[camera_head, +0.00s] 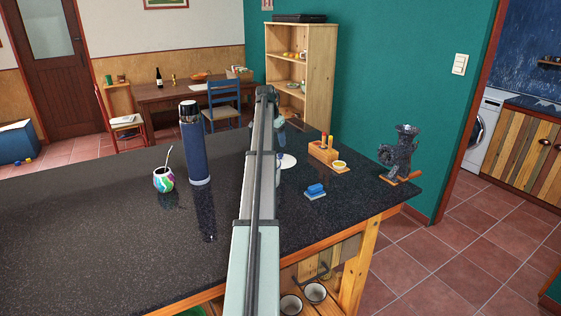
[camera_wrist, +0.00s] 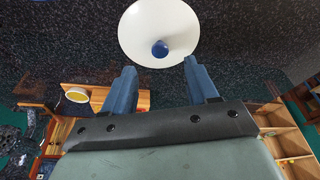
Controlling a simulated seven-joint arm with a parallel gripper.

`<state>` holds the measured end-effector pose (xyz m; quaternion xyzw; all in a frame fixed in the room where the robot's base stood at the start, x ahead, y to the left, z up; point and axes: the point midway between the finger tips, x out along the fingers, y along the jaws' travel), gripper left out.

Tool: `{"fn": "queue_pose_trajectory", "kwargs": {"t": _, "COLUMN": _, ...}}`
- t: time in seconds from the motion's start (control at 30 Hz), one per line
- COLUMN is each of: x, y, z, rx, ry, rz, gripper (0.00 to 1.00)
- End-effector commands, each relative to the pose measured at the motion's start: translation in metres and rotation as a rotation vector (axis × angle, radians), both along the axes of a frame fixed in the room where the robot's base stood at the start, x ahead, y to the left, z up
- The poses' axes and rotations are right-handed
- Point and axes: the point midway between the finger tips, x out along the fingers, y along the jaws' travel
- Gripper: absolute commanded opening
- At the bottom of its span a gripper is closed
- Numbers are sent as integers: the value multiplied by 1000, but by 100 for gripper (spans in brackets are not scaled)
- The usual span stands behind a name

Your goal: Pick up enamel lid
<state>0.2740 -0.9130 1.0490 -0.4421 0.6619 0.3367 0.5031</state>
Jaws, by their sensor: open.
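The enamel lid (camera_wrist: 139,32) is a white disc with a blue knob at its centre, lying on the dark speckled counter. In the head view, part of the white lid (camera_head: 289,160) shows just right of my arm, which hides the rest. My gripper (camera_wrist: 160,68) is open and empty in the wrist view, with its two blue fingers apart. The lid and its knob appear beyond the fingertips, centred between them, and no contact is visible. In the head view my arm mostly hides the gripper.
A blue flask (camera_head: 194,145) and a colourful cup with a straw (camera_head: 163,180) stand left of my arm. The counter's left front is clear.

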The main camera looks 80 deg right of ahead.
Motion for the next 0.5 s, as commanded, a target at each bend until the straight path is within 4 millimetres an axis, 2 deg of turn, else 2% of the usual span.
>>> {"fn": "queue_pose_trajectory", "kwargs": {"t": 0.1, "x": -2, "y": -4, "z": -17, "rx": 1, "ry": 0, "rz": 0, "gripper": 58}}
{"fn": "queue_pose_trajectory", "kwargs": {"t": 0.37, "x": -4, "y": -9, "z": -29, "rx": 0, "ry": 0, "rz": 0, "gripper": 58}}
{"fn": "queue_pose_trajectory", "kwargs": {"t": 0.5, "x": -7, "y": -15, "z": -42, "rx": 1, "ry": -1, "rz": -1, "gripper": 58}}
